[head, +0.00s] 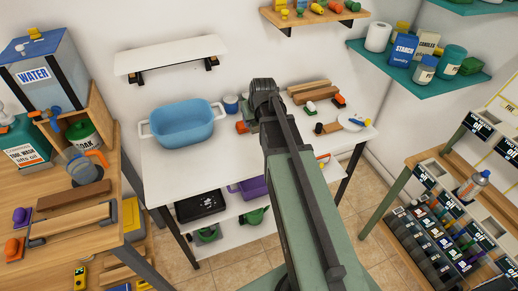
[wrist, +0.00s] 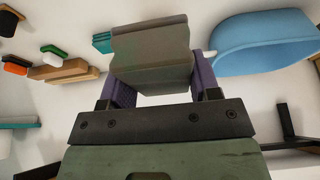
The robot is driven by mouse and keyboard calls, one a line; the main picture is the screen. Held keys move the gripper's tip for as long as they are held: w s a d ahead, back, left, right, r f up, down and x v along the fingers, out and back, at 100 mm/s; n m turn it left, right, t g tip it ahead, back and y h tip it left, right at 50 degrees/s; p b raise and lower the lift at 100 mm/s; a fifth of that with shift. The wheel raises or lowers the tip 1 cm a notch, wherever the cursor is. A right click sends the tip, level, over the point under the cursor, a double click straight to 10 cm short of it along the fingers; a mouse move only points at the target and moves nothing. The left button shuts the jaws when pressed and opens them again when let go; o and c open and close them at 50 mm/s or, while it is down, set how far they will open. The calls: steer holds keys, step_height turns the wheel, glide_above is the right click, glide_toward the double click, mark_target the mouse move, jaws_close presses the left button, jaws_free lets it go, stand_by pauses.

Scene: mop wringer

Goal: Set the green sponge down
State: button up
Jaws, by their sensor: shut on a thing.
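My gripper (wrist: 152,85) is shut, its purple pads on either side of a dull grey-green block (wrist: 150,50) with a stepped outline. The block's muted colour makes it hard to confirm as the green sponge. In the head view my gripper (head: 249,118) is over the white table (head: 185,165), partly hidden by my dark wrist. I cannot tell whether the block touches the table.
A blue tub (head: 182,124) stands left of my gripper; it also shows in the wrist view (wrist: 265,42). Brushes and wooden blocks (head: 310,92) lie to the right. A small teal item (wrist: 102,42) shows beside the held block. A white wall shelf (head: 170,57) hangs above.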

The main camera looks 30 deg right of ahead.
mark_target(255, 153)
step_height(255, 153, down, 16)
steer(key=b, duration=1.3)
steer(key=shift+f, duration=0.1)
steer(key=shift+r, duration=0.3)
steer(key=shift+f, duration=0.2)
steer(key=o, duration=1)
steer(key=d+p+v, duration=0.1)
steer(key=p+v, duration=1.1)
steer(key=v, duration=0.1)
steer(key=s+a+g, duration=0.1)
steer(key=s+a, duration=0.2)
steer(key=a, duration=0.3)
steer(key=s+a+f+n+g, duration=0.1)
steer(key=s+a+g, duration=0.1)
steer(key=s+a, duration=0.2)
steer(key=s+a+g, duration=0.1)
steer(key=s+a, duration=0.2)
steer(key=a, duration=0.5)
steer(key=shift+s+f+g+y+b, duration=0.15)
steer(key=shift+f+g+y+b, duration=0.15)
steer(key=shift+f+b, duration=0.1)
